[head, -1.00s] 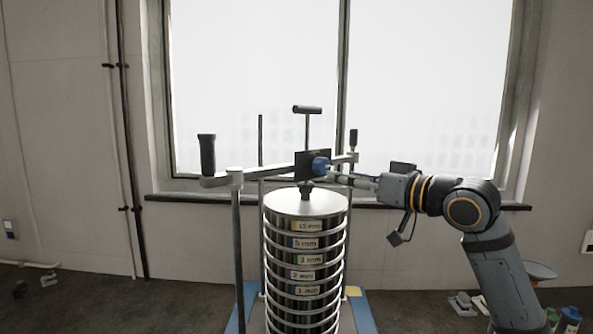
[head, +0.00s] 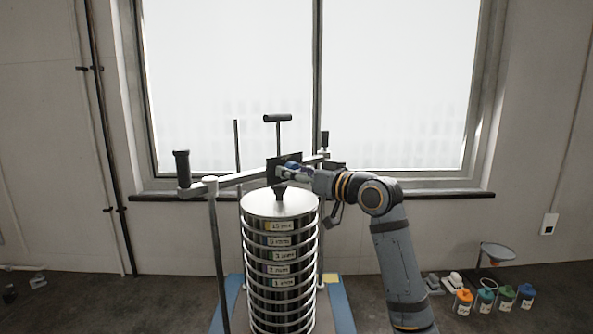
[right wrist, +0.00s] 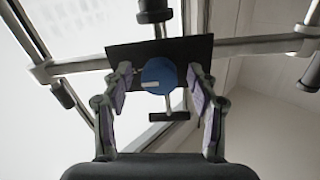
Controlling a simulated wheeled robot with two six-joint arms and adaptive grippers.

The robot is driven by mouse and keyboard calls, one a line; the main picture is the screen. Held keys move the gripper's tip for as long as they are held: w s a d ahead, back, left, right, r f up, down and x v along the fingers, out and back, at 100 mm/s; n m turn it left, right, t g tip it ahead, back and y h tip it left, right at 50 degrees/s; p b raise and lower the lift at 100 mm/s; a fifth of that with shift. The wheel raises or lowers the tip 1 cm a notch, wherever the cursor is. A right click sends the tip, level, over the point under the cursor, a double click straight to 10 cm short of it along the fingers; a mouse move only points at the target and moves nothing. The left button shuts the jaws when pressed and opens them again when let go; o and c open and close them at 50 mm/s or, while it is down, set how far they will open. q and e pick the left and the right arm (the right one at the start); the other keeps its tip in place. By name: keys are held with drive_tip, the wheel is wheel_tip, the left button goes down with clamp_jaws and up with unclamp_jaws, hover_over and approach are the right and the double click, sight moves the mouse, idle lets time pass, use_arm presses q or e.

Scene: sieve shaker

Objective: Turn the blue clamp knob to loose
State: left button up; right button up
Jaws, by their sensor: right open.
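The blue clamp knob (right wrist: 158,72) shows in the right wrist view as a round disc with a short pale mark low on its face. It sits in front of a dark plate (right wrist: 120,56) on the crossbar. My right gripper (right wrist: 158,97) is open, with one finger to each side of the knob and visible gaps between. In the head view the right gripper (head: 290,171) reaches the plate from the right and hides most of the knob. My left gripper is not in view.
The sieve stack (head: 281,206) stands below the crossbar (head: 240,179). A black-gripped handle (head: 182,170) rises at the bar's left end, and a T-handle (head: 277,118) stands above the plate. Several coloured bottles (head: 485,300) stand on the floor at right.

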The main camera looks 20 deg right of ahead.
drive_tip(key=shift+a, duration=0.1)
drive_tip(key=shift+c, duration=1.6)
drive_tip(key=c, duration=0.8)
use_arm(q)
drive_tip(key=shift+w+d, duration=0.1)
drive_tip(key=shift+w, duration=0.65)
use_arm(e)
drive_tip(key=shift+c, duration=0.2)
